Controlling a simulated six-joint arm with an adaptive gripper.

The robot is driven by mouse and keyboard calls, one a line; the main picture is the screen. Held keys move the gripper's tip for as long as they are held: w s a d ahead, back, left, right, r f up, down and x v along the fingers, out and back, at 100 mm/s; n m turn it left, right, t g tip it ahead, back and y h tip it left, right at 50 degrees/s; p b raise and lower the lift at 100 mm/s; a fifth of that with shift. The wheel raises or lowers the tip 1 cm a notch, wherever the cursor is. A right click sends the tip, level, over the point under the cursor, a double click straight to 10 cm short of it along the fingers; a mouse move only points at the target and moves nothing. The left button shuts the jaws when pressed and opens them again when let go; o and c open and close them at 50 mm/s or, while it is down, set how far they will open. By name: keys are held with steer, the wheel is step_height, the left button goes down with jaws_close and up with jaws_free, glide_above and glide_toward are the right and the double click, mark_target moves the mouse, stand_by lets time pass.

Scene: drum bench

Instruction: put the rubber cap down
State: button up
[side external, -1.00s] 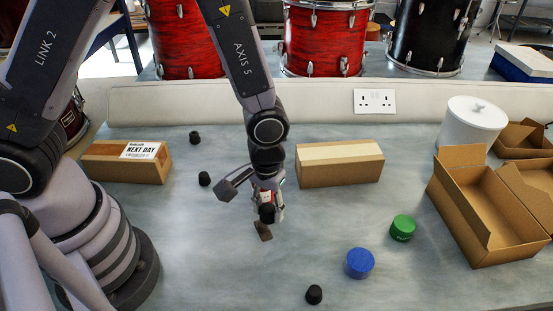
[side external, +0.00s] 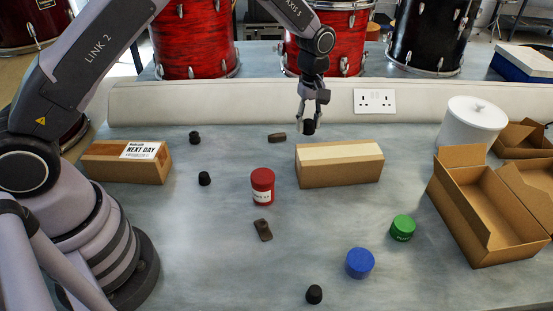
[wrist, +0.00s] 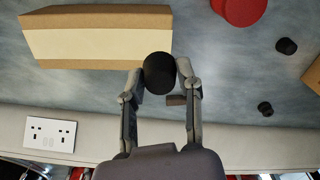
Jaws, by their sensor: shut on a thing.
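My gripper (side external: 314,104) is shut on a black rubber cap (side external: 309,127), held up near the back of the bench, behind the taped cardboard box (side external: 340,172). In the wrist view the cap (wrist: 159,73) sits between the two fingertips, clear of the bench as far as I can tell. Other black rubber caps stand on the bench: one at the back left (side external: 195,137), one in front of it (side external: 204,178), and one at the front (side external: 314,294).
A labelled box (side external: 126,162) is at left; open cartons (side external: 488,215) and a white canister (side external: 472,125) are at right.

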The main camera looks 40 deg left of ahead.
glide_above(317, 152)
step_height(317, 152, down, 5)
steer(key=shift+r, duration=0.15)
steer(key=shift+f, duration=1.5)
steer(key=o, duration=0.8)
steer(key=shift+f, duration=0.1)
steer(key=shift+c, duration=0.2)
